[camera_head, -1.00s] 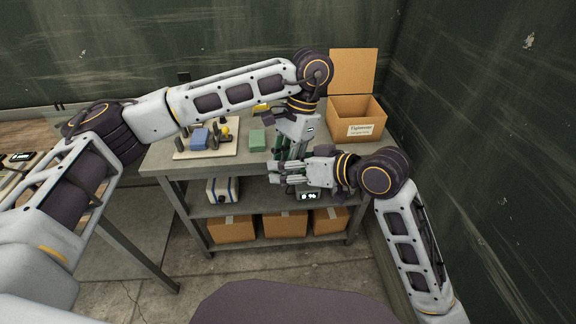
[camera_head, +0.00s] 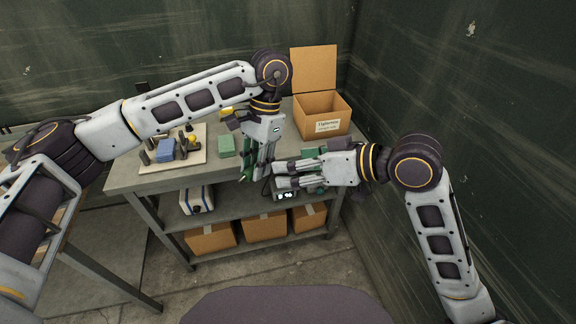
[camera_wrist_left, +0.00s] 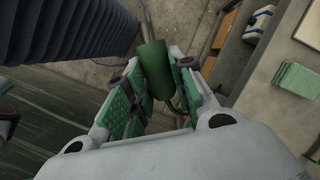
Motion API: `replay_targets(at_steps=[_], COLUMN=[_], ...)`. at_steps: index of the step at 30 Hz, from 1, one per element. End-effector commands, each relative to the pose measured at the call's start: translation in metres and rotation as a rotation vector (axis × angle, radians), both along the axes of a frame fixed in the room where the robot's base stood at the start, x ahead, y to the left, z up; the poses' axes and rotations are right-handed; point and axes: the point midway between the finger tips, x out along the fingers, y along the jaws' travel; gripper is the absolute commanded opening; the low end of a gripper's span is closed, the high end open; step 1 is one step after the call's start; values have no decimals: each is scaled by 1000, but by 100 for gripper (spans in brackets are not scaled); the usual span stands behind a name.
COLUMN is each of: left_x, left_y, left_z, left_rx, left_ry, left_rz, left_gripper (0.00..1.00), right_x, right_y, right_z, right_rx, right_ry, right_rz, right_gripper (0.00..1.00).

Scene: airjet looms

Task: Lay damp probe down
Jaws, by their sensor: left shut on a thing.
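The damp probe, a dark green cylinder (camera_wrist_left: 155,70), is between the fingers of my left gripper (camera_wrist_left: 152,88) in the left wrist view. In the head view my left gripper (camera_head: 254,172) is shut on it, pointing down at the front edge of the grey table (camera_head: 130,180); the probe is mostly hidden there. My right gripper (camera_head: 280,174) is just right of it, with its fingers apart and nothing seen between them. A small meter with a lit display (camera_head: 286,195) shows below the right gripper. I cannot tell what it rests on.
An open cardboard box (camera_head: 322,112) stands at the table's back right. A pale board (camera_head: 190,158) with a blue block and several small parts is at the left, with a green block (camera_head: 226,146) beside it. Cartons (camera_head: 265,227) fill the lower shelf. A wall is close on the right.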

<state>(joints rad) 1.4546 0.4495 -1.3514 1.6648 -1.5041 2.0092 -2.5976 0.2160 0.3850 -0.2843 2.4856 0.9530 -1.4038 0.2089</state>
Motion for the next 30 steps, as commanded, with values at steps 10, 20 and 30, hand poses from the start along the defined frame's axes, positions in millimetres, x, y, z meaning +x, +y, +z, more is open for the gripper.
replay_targets(at_steps=[10,20,30], left_x=[0,-1,-11], left_y=[0,4,25], left_z=[0,5,31], left_rx=[0,-1,0], left_ry=[0,0,-3], left_rz=[0,21,153], left_gripper=[0,0,0], right_x=[-2,-2,-2], right_y=[-3,-3,-3], right_z=[2,2,2], right_rx=[0,-1,0], right_ry=[1,1,0], right_rz=[1,0,0], right_gripper=[82,82,82])
